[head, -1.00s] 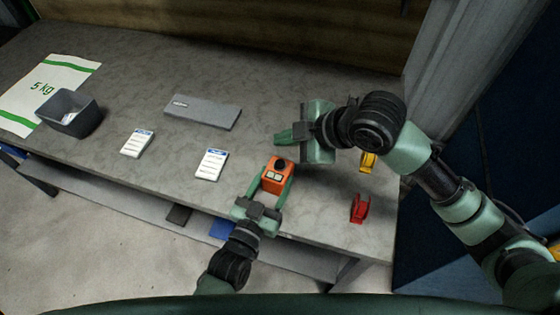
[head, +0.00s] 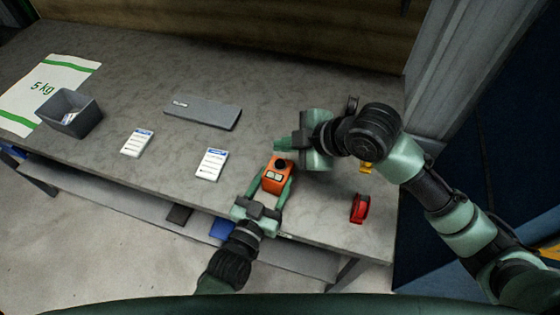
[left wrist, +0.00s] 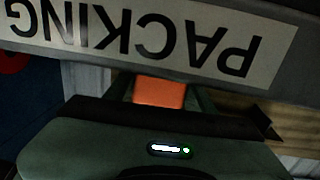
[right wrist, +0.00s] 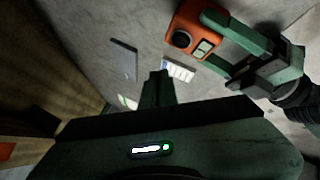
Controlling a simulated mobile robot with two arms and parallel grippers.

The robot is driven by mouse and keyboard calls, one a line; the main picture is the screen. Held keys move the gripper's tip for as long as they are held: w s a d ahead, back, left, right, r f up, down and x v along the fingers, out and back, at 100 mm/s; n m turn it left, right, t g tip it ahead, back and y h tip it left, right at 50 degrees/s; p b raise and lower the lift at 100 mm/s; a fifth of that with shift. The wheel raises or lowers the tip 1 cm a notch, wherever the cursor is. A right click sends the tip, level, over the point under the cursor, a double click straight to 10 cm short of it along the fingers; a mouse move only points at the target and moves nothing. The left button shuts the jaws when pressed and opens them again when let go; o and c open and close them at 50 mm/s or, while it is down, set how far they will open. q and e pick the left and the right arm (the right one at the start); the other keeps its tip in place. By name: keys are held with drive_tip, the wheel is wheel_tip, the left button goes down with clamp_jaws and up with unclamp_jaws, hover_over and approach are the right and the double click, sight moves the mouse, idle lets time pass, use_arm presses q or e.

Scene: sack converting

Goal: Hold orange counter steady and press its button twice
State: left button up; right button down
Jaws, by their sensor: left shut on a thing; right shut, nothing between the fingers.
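The orange counter (head: 275,184) stands near the front edge of the table, with a round black button (head: 281,163) and a pale display on it. My left gripper (head: 278,181) is shut on the counter, one finger on each side. In the left wrist view the counter (left wrist: 160,93) shows as an orange face between the fingers. My right gripper (head: 281,146) is shut and empty, just beyond the counter and apart from the button in the picture. In the right wrist view its fingers (right wrist: 157,86) point beside the counter (right wrist: 190,22); the button (right wrist: 181,39) is uncovered.
A red tape dispenser (head: 359,208) and a partly hidden yellow thing (head: 366,168) are at the right. Two white cards (head: 211,164), (head: 137,142), a grey flat case (head: 203,111), a grey bin (head: 68,114) and a 5 kg sack (head: 60,72) lie left.

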sight(284, 165)
drive_tip(key=shift+f, duration=1.75)
idle(0.7)
drive_tip(key=shift+f, duration=0.4)
drive_tip(key=shift+f, duration=0.6)
idle(0.7)
drive_tip(key=shift+r, duration=1)
drive_tip(key=shift+r, duration=2.5)
